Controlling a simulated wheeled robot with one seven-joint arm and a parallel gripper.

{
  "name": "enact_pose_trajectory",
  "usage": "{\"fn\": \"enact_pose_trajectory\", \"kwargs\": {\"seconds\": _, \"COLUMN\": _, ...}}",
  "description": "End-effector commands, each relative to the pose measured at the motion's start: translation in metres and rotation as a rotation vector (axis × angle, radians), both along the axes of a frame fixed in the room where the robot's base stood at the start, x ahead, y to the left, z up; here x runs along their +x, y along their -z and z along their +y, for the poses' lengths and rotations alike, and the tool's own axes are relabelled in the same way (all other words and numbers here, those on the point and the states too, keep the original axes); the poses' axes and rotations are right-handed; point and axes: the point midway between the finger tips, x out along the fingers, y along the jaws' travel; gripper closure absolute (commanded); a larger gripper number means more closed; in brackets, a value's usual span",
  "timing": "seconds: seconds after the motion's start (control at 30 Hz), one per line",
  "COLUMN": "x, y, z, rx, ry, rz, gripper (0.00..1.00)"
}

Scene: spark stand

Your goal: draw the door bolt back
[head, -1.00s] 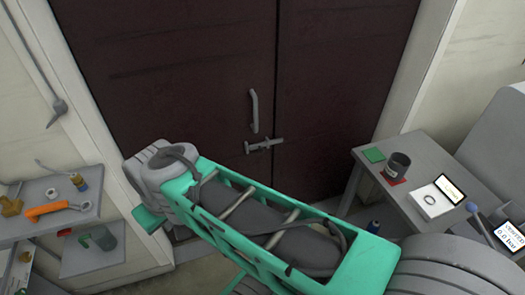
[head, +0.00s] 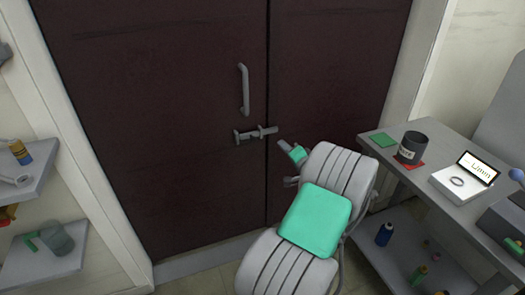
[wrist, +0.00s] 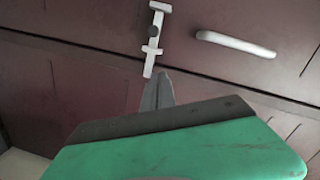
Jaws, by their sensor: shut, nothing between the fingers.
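The door bolt (head: 256,134) is a small grey bar with a knob, lying across the seam between the two dark brown door leaves (head: 160,110). In the wrist view the bolt (wrist: 154,42) shows pale with a dark round knob, just beyond my fingertips. A grey vertical door handle (head: 244,89) sits above it; the handle also shows in the wrist view (wrist: 235,44). My gripper (head: 281,143) is to the right of the bolt, its narrow tip near the bolt's right end. In the wrist view my gripper (wrist: 160,76) is shut and empty. I cannot tell whether it touches the bolt.
A grey table (head: 440,185) at the right holds a dark mug (head: 411,148), a green pad (head: 383,140) and a white box (head: 462,182). Grey shelves (head: 45,265) with small items stand at the left. The door face left of the bolt is clear.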

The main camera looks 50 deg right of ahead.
Motion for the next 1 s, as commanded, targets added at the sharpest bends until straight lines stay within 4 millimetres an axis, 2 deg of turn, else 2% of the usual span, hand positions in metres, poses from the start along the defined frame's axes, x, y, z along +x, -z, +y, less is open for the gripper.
{"fn": "enact_pose_trajectory", "kwargs": {"seconds": 0.37, "x": 0.005, "y": -0.002, "z": -0.002, "rx": -0.001, "ry": -0.001, "rz": 0.0, "gripper": 1.0}}
{"fn": "enact_pose_trajectory", "kwargs": {"seconds": 0.47, "x": 0.016, "y": 0.001, "z": -0.007, "rx": -0.003, "ry": -0.004, "rz": 0.001, "gripper": 1.0}}
{"fn": "enact_pose_trajectory", "kwargs": {"seconds": 0.87, "x": 0.093, "y": 0.011, "z": -0.046, "rx": -0.004, "ry": -0.003, "rz": 0.001, "gripper": 1.0}}
{"fn": "enact_pose_trajectory", "kwargs": {"seconds": 1.0, "x": 0.105, "y": 0.021, "z": -0.026, "rx": -0.001, "ry": -0.002, "rz": 0.0, "gripper": 1.0}}
